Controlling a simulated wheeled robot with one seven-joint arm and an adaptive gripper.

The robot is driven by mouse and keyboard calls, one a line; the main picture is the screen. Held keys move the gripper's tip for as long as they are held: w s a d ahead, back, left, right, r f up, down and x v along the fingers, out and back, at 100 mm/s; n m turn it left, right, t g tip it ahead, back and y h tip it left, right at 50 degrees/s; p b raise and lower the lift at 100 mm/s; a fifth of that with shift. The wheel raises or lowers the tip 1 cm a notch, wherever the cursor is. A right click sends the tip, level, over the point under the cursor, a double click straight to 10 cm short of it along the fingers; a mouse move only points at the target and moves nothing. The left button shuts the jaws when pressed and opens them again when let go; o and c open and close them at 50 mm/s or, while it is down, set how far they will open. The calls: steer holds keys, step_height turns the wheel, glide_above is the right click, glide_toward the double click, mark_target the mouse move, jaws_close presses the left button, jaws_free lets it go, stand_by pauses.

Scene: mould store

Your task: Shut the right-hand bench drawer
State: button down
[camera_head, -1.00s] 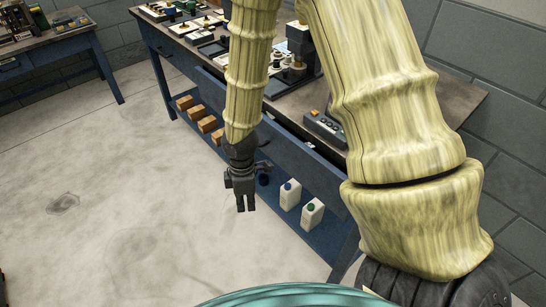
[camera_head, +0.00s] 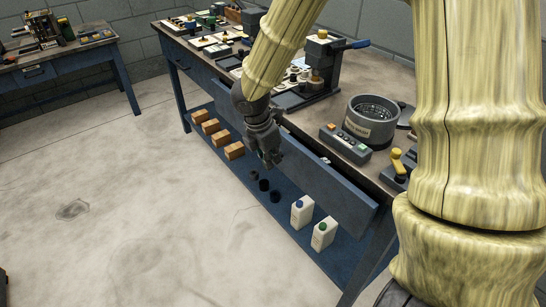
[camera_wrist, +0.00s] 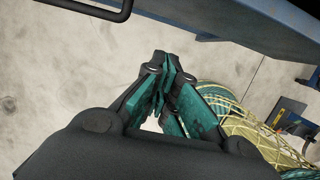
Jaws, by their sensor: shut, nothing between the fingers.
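The right-hand bench drawer (camera_head: 335,188) stands pulled out, its long blue front clear of the bench edge, with a narrow strip of its inside showing behind it. My gripper (camera_head: 272,160) is shut and empty, pointing down in front of the drawer front, near its left part. I cannot tell whether it touches the front. In the wrist view my gripper's fingertips (camera_wrist: 166,62) are together with nothing between them. A blue panel (camera_wrist: 245,25), apparently the drawer front, and a dark bar handle (camera_wrist: 100,10) cross the top there. My arm hides part of the drawer.
On the bench top are a round sieve-like pot (camera_head: 370,118), a control box (camera_head: 344,143) and a lever press (camera_head: 322,65). The lower shelf (camera_head: 290,232) holds orange blocks (camera_head: 211,126), dark cups (camera_head: 264,185) and two white bottles (camera_head: 302,211). The floor to the left is clear.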

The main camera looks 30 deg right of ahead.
steer(key=shift+w+d+f+b, duration=0.1)
steer(key=shift+d+f+b, duration=0.05)
steer(key=shift+d+f, duration=1.4)
steer(key=shift+w+d+f+b, duration=0.1)
steer(key=shift+d+f+b, duration=0.05)
steer(key=shift+d+f, duration=1.4)
steer(key=shift+a+f, duration=0.25)
